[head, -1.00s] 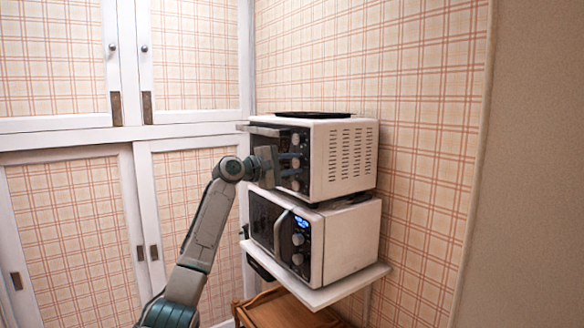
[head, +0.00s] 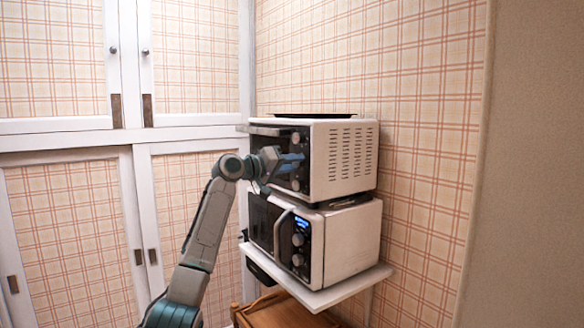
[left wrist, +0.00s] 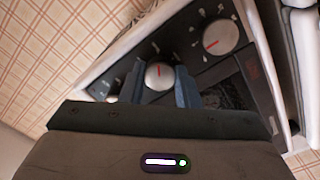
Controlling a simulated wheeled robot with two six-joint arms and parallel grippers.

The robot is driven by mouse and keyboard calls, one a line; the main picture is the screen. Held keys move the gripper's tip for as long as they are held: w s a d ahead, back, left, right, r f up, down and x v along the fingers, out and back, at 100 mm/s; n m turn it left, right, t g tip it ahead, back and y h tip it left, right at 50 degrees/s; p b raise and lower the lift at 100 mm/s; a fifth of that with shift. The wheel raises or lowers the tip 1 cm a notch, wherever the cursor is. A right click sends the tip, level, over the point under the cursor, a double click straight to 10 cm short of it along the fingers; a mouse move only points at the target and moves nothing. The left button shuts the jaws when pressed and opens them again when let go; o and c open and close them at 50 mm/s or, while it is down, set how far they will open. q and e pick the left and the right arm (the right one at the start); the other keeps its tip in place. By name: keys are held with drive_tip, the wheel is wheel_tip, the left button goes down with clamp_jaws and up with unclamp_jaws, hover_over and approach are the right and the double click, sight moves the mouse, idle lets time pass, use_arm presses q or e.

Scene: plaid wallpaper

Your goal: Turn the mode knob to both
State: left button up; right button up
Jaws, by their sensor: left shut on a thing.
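The white toaster oven (head: 345,160) has a dark front panel with a column of silver knobs. In the left wrist view, the middle knob (left wrist: 158,76) sits between the two blue fingers of my left gripper (left wrist: 158,85), which is shut on it. Its red pointer line shows, but the printed labels around it are too small to read. In the head view my left gripper (head: 291,162) reaches the panel from the left and hides the middle knob. Another knob (head: 296,138) shows above the fingers. My right gripper is not in view.
A second knob (left wrist: 220,37) with a red pointer is close by at the upper right in the wrist view. A white microwave (head: 345,243) stands below the oven on a white shelf (head: 335,292). A dark tray (head: 313,115) lies on top. White cupboards stand at the left.

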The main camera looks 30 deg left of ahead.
use_arm(q)
drive_tip(key=m, duration=0.3)
drive_tip(key=shift+f+m+b, duration=0.2)
drive_tip(key=shift+m+b, duration=0.2)
drive_tip(key=m, duration=0.3)
drive_tip(key=shift+m+b, duration=0.3)
drive_tip(key=shift+b, duration=0.1)
drive_tip(key=m, duration=0.4)
drive_tip(key=shift+b, duration=0.35)
drive_tip(key=shift+m, duration=0.3)
drive_tip(key=o, duration=1)
drive_tip(key=shift+c, duration=0.2)
drive_tip(key=shift+r, duration=0.1)
